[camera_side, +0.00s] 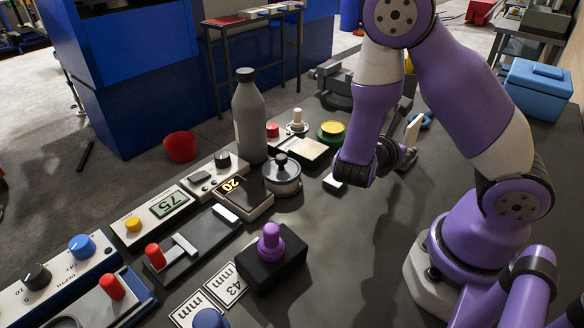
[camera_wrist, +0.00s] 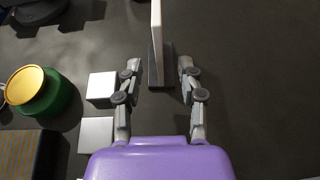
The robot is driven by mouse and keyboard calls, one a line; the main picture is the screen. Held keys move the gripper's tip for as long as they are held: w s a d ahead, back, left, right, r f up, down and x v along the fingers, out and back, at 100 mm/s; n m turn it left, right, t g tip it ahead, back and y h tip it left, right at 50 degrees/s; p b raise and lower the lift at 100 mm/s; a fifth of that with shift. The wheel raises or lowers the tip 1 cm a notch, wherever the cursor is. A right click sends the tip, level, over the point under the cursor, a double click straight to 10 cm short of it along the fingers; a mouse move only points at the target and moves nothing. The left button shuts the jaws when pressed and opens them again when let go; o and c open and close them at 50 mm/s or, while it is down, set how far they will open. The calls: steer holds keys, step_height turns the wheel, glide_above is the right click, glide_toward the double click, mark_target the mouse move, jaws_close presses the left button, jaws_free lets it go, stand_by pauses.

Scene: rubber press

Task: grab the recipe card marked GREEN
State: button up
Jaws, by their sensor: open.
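A thin white upright card (camera_wrist: 157,28) stands in a narrow dark holder with a pale edge (camera_wrist: 154,76) in the wrist view. The same white card (camera_side: 412,131) shows beside my gripper in the side view, partly hidden by it. No word is readable on it, so I cannot tell whether it is marked GREEN. My gripper (camera_wrist: 159,68) is open and empty, with one finger on each side of the holder's near end. A gap shows on both sides. In the side view my gripper (camera_side: 397,154) is low over the dark table.
Two small white blocks (camera_wrist: 101,86) and a green button with a yellow top (camera_wrist: 32,90) lie left of my gripper. A tall grey bottle (camera_side: 249,120), a metal pot (camera_side: 281,176) and control panels (camera_side: 165,212) stand farther left.

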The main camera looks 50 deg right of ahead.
mark_target(409, 145)
steer(key=x, duration=0.7)
steer(key=shift+d, duration=0.15)
jaws_close()
